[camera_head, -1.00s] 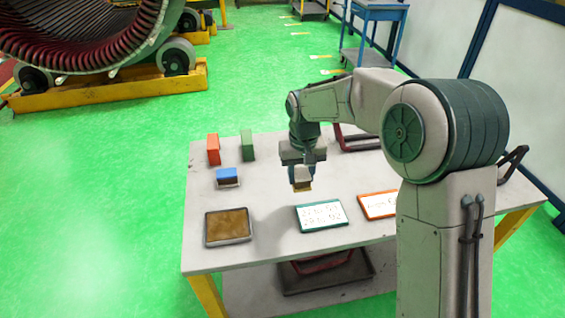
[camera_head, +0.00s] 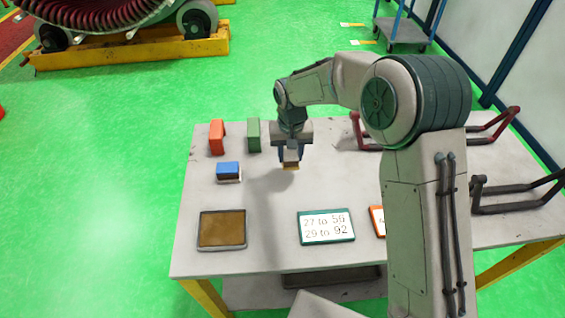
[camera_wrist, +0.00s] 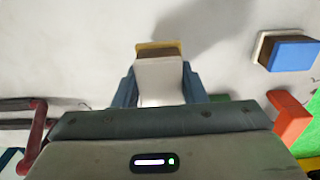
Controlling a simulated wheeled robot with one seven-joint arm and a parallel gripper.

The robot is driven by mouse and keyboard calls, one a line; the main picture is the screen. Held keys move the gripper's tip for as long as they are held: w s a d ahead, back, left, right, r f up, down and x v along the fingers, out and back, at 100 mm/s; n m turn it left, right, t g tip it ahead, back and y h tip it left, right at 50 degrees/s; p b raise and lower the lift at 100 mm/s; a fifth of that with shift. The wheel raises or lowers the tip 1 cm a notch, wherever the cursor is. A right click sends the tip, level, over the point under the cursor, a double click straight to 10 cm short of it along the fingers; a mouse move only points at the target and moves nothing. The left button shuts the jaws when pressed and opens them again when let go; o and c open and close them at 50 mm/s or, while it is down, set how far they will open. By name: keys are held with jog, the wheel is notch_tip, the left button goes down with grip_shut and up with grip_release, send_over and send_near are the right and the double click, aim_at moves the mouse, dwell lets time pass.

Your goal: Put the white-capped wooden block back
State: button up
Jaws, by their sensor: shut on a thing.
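The white-capped wooden block (camera_head: 290,165) is held in my gripper (camera_head: 291,151) above the table, right of the blue-capped block. In the wrist view the white cap (camera_wrist: 160,80) sits between the two blue fingers of my gripper (camera_wrist: 160,85), and its brown wooden side and a yellowish edge point away from the palm. The fingers are shut on the block. A shadow lies on the table beside it. Whether its lower end touches the table is hard to tell, but it seems to hang above it.
The blue-capped block (camera_head: 228,170), a red block (camera_head: 217,137) and a green block (camera_head: 253,135) stand at the table's left. A brown-filled tray (camera_head: 222,229) and a numbered sign (camera_head: 326,227) lie in front. Dark red handle-like racks (camera_head: 365,132) are at right. The table (camera_head: 270,200) middle is bare.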

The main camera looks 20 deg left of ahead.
jog(key=shift+s+a+f, duration=0.2)
jog(key=shift+a+f, duration=0.2)
jog(key=shift+a, duration=0.15)
jog(key=shift+s+a+f, duration=0.2)
jog(key=shift+a+f, duration=0.2)
jog(key=shift+a, duration=0.15)
jog(key=shift+f+p, duration=0.55)
jog(key=shift+f, duration=1.35)
jog(key=shift+f, duration=0.25)
jog(key=o, duration=1)
jog(key=shift+r, duration=0.1)
jog(key=shift+c, duration=0.2)
jog(key=shift+r, duration=0.1)
